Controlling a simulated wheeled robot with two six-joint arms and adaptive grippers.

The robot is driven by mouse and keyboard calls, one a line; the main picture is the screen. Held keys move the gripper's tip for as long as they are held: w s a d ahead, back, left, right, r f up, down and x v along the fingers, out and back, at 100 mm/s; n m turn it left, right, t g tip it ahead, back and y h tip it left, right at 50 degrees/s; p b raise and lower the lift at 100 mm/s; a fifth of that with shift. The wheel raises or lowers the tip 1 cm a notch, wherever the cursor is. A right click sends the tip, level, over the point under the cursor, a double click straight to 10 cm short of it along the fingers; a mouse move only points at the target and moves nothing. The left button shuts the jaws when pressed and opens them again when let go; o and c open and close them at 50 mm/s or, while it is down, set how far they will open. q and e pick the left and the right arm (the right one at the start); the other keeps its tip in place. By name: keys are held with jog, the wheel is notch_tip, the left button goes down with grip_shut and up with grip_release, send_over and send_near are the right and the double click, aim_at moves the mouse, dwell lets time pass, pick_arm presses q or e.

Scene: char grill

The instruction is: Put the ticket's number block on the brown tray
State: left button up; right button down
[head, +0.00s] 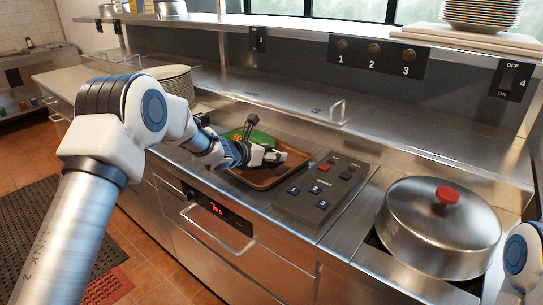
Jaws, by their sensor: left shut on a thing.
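The brown tray (262,184) lies on the steel counter, left of a grey panel. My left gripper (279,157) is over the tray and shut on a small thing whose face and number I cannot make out. On the grey panel (300,211) sit blue blocks with white marks, one at the left (293,190), one at the middle (315,189) and one at the front (322,204). A red block (323,168) and dark ones sit behind them. No ticket can be made out clearly. My right gripper is out of view; only a bit of that arm shows at the right edge.
A green item (249,139) with a dark upright piece is at the tray's back left, partly behind my arm. A large lidded pan (440,230) stands at the right. Stacked plates (174,79) are behind my left arm. A steel shelf (300,28) runs above the counter.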

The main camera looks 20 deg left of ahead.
pick_arm(q)
notch_tip(320, 180, down, 3)
jog(key=shift+f+p, duration=0.15)
jog(key=shift+p, duration=0.2)
jog(key=shift+f+b, duration=0.25)
jog(key=shift+b, duration=0.15)
jog(key=o, duration=0.9)
jog(key=shift+r, duration=0.15)
jog(key=shift+r+p, duration=0.25)
jog(key=shift+p, duration=0.25)
jog(key=b+v, duration=0.3)
jog(key=v, duration=0.8)
jog(key=shift+s+f, duration=0.1)
jog(key=shift+f, duration=0.05)
jog(key=shift+s+a, duration=0.15)
jog(key=shift+s, duration=0.2)
